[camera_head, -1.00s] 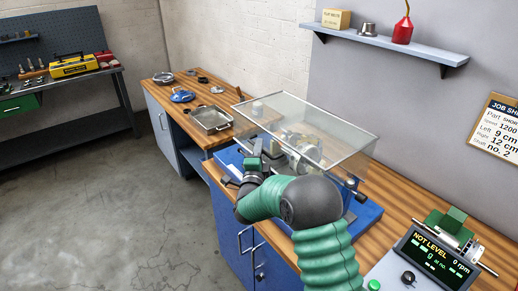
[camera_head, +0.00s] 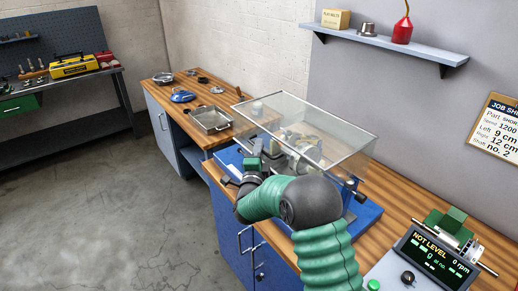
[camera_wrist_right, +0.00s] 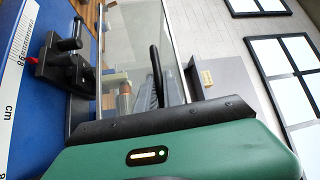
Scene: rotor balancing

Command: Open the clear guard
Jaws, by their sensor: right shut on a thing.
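The clear guard (camera_head: 325,115) is a see-through box with a thin frame, standing down over the balancing machine on its blue base (camera_head: 365,215). A pale rotor part (camera_head: 305,150) shows through its panels. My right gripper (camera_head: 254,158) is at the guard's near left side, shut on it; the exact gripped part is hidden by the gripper. In the right wrist view, the clear panel (camera_wrist_right: 135,50) stands just beyond the green gripper body, with a dark upright finger (camera_wrist_right: 157,75) before it. My left gripper is not in view.
A metal tray (camera_head: 211,120) and small parts lie on the bench to the left. A display (camera_head: 435,258) reading NOT LEVEL stands at the right front. A shelf (camera_head: 395,38) hangs above. In the wrist view, a black clamp (camera_wrist_right: 65,55) sits by a cm scale (camera_wrist_right: 18,55).

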